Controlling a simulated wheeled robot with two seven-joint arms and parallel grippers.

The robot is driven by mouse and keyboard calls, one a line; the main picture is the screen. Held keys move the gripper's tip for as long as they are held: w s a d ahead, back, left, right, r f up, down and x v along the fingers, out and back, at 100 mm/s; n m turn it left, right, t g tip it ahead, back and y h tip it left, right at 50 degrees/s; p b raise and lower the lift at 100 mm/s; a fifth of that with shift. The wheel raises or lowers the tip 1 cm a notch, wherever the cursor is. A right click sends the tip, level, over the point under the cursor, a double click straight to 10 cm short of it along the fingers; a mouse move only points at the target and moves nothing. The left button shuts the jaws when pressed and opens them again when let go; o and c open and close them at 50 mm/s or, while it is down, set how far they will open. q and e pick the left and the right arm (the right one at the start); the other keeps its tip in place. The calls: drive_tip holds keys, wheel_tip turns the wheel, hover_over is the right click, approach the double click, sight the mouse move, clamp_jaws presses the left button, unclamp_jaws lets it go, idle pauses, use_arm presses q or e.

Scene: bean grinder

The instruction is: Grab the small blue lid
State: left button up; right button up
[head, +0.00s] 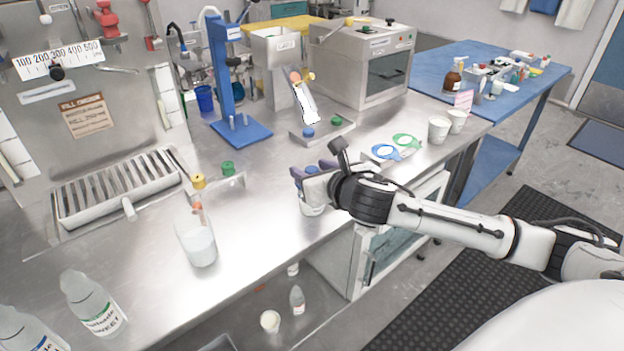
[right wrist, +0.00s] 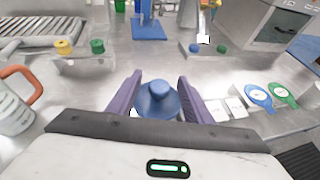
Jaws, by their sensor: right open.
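A blue lid with a round knob (right wrist: 158,100) is between the purple fingers of my right gripper (right wrist: 160,82) in the right wrist view. It shows partly in the head view (head: 312,170), on top of a pale container (head: 312,208) at the counter's front edge. My right gripper (head: 311,172) is open, with one finger on each side of the lid; the wrist view shows a gap at the left, and contact on the right is unclear. Another small blue cap (head: 308,132) sits on a metal holder farther back. My left gripper is not in view.
A green cap (head: 336,120) shares the rear holder. A yellow cap (head: 198,181) and another green cap (head: 228,168) are on a holder to the left.

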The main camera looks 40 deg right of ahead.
drive_tip(key=shift+x, duration=1.95)
drive_tip(key=c, duration=1.1)
